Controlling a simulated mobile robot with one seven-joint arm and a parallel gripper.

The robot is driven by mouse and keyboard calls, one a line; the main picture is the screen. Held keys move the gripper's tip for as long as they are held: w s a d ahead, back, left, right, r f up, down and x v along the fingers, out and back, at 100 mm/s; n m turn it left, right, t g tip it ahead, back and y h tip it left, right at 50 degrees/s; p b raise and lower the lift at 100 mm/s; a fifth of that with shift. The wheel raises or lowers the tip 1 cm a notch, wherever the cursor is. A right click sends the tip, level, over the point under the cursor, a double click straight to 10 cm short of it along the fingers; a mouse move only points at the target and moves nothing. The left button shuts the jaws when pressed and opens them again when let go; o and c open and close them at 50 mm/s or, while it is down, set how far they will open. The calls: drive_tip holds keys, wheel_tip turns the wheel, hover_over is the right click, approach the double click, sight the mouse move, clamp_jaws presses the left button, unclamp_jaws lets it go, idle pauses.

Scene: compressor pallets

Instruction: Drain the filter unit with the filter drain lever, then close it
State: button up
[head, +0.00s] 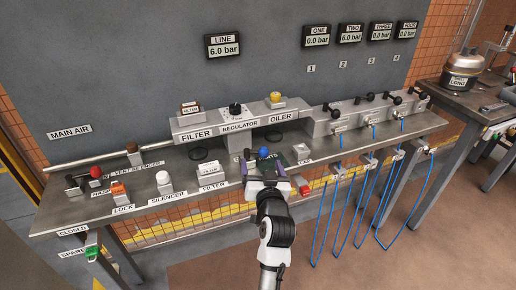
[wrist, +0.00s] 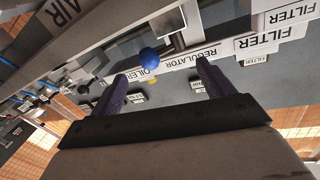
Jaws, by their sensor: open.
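The filter unit (head: 196,122) is a grey block labelled FILTER, left of the regulator (head: 237,114) and oiler (head: 276,105) on the back rail. A small ball-shaped blue knob (head: 263,153) shows just beyond my gripper (head: 265,168), below the regulator and oiler. I cannot tell whether it belongs to the filter drain lever. In the wrist view the blue knob (wrist: 149,58) appears between the two dark fingers of my gripper (wrist: 163,78), ahead of them and apart from them. The fingers are spread and empty. My arm hides part of the bench front.
A white box labelled FILTER (head: 209,170) stands on the bench left of my gripper. Silencer (head: 164,184), lock (head: 119,192) and a red-knobbed lever (head: 96,173) are farther left. Black-handled valves (head: 371,100) and blue hoses (head: 335,195) are right. The line display (head: 225,46) reads 6.0 bar.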

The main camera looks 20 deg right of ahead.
sight(258, 152)
drive_tip(key=w, duration=0.4)
drive_tip(key=w+d+p, duration=0.1)
drive_tip(key=w, duration=0.2)
